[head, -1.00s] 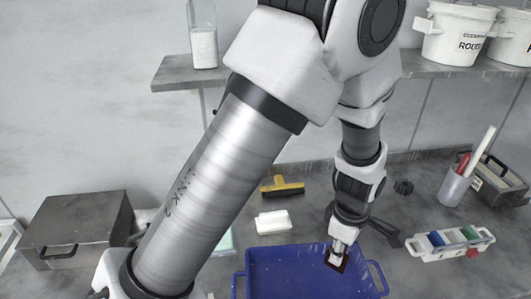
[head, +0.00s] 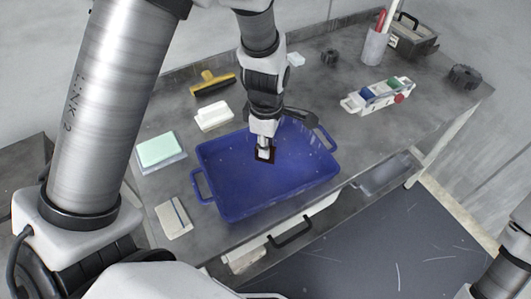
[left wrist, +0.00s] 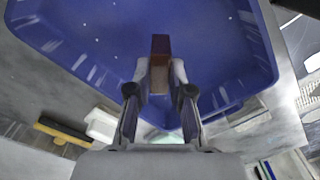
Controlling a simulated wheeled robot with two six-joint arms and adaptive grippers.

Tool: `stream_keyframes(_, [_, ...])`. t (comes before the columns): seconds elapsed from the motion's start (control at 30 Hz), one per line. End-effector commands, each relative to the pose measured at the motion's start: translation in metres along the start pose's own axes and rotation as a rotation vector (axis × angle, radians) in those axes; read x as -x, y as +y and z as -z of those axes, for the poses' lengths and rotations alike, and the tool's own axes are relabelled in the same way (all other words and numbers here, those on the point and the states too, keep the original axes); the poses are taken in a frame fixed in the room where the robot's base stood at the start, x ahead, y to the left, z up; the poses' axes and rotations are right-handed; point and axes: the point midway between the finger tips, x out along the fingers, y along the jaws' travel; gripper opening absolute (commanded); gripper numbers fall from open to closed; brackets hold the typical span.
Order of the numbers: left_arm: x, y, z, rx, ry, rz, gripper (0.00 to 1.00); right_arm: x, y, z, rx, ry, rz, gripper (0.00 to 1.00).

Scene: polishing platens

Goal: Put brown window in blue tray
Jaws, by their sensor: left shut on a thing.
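The blue tray (head: 225,205) sits on the grey workbench in the head view, and its blue floor and walls fill the top of the left wrist view (left wrist: 85,25). My left gripper (head: 265,150) is over the tray, pointing down. It is shut on the brown window (head: 264,157), a small dark brown square frame with a paler middle. In the left wrist view the brown window (left wrist: 160,46) shows edge-on between the two fingertips (left wrist: 159,80). Whether it touches the tray floor I cannot tell. No right gripper shows; a piece of arm is at the lower right.
A yellow-handled brush (head: 213,82), a white block (head: 213,116) and a pale green pad (head: 160,150) lie left of and behind the tray. A flat notebook-like piece (head: 173,218) lies front left. A white rack with coloured bottles (head: 378,95) stands at right, with clear bench between.

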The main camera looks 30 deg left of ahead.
Motion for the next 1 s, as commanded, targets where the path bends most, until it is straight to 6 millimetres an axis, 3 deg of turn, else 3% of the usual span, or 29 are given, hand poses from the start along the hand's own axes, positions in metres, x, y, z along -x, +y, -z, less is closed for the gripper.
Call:
stream_keyframes(0.2, [-0.033,-0.001,0.0,0.0,0.001,0.001,0.0,-0.005,0.0,0.0,0.0,0.0,0.0,0.4])
stream_keyframes(0.53, [-0.036,0.0,0.0,-0.001,0.001,0.0,0.0,-0.005,0.0,0.0,0.0,0.0,0.0,0.4])
stream_keyframes(0.57, [-0.036,0.0,0.0,-0.001,0.001,0.0,0.31,-0.004,0.0,0.0,0.0,0.0,0.0,0.4])
stream_keyframes(0.6, [-0.036,0.0,0.0,-0.001,0.0,0.0,0.45,-0.004,0.0,0.0,0.0,0.0,0.0,0.4])
stream_keyframes(1.0, [-0.027,0.0,0.0,0.0,0.0,-0.002,0.45,-0.003,0.0,0.0,0.0,0.0,0.0,0.4])
